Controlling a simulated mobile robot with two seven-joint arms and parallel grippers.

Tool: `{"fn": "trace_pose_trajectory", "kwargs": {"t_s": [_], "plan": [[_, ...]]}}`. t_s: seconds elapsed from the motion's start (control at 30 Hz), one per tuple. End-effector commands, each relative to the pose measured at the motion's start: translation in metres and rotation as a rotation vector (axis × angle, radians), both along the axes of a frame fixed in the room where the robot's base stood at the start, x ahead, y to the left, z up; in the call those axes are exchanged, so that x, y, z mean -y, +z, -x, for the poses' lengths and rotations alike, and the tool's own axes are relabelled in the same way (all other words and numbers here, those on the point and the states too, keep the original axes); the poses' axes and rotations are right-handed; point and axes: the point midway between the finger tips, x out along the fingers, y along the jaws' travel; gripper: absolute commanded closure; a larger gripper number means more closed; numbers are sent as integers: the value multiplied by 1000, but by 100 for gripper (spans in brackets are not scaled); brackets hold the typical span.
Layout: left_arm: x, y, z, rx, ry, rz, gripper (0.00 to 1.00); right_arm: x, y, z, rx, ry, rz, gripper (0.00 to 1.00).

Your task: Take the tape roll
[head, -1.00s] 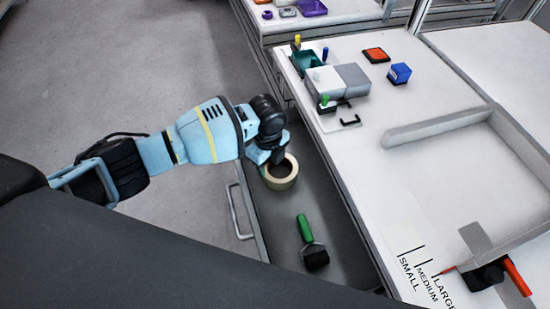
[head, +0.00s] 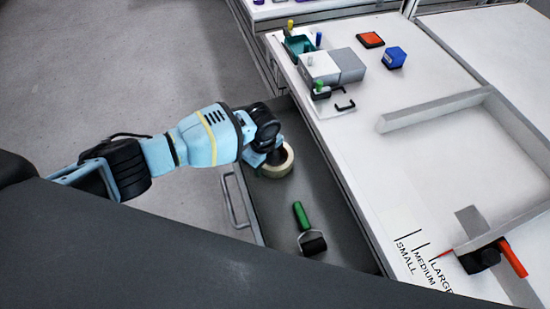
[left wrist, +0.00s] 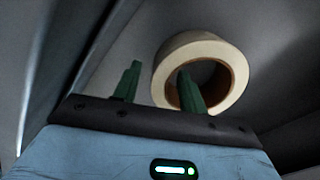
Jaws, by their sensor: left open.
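The tape roll (head: 283,170), a cream ring with a brown inner core, lies in the open grey drawer (head: 318,205). My left gripper (head: 268,158) is over the roll's left side in the head view and hides part of it. In the left wrist view my left gripper (left wrist: 158,68) is open, with two green fingers. One finger overlaps the hole of the tape roll (left wrist: 238,68); the other is outside the ring, to its left. I cannot tell how deep the fingers reach or whether they touch the roll. My right gripper is not in view.
A green-handled roller (head: 302,218) lies in the drawer, nearer to me. The drawer's handle (head: 234,200) is on its left side. The white worktop (head: 375,165) at right carries a grey block (head: 347,65), a blue box (head: 396,57) and a low grey frame (head: 440,110).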

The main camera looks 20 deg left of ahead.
Motion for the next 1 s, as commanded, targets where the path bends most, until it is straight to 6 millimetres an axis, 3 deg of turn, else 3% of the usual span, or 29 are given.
{"fn": "trace_pose_trajectory", "kwargs": {"t_s": [0.1, 0.37, 0.7, 1.0], "plan": [[0, -12, 0, -2, 1, -1, 58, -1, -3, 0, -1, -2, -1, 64], [-1, -14, 0, 0, 1, 0, 58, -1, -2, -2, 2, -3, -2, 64], [-1, -14, 0, 0, 1, 0, 100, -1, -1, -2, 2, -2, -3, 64], [0, -12, -1, 1, 1, 0, 100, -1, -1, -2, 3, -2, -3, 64]]}}
